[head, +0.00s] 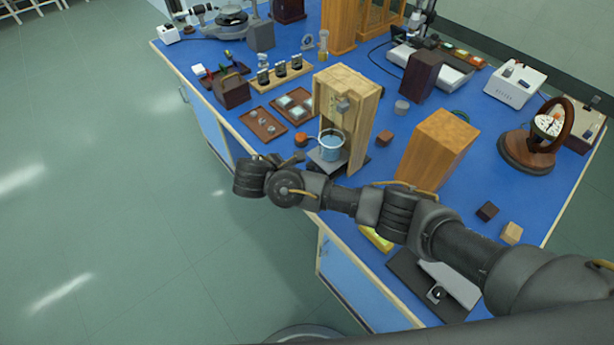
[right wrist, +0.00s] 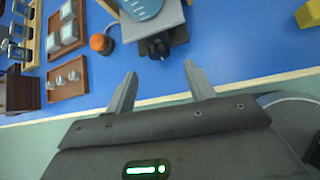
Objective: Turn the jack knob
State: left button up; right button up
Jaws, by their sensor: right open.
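A lab jack with a pale plate (head: 318,164) stands at the bench edge inside a wooden frame (head: 361,110), with a glass beaker of blue liquid (head: 331,146) on it. In the right wrist view, a dark piece like a knob (right wrist: 155,46) sticks out below the pale plate (right wrist: 158,17). An orange round piece (right wrist: 100,43) sits left of the jack; whether it joins the jack I cannot tell. My right gripper (right wrist: 159,69) is open and empty, its fingertips just short of the dark piece. In the head view it is largely hidden by the arm. My left gripper is out of view.
Brown trays with small samples (head: 264,125) lie left of the jack. The floor left of the bench is clear.

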jog(key=x, duration=0.5)
jog(key=shift+d+r+p, duration=0.1)
jog(key=shift+p, duration=0.2)
jog(key=shift+w+d+f, duration=0.2)
jog(key=shift+w+f, duration=0.1)
jog(key=shift+f, duration=0.1)
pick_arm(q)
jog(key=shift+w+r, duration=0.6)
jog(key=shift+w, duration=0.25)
pick_arm(e)
jog(key=c, duration=1)
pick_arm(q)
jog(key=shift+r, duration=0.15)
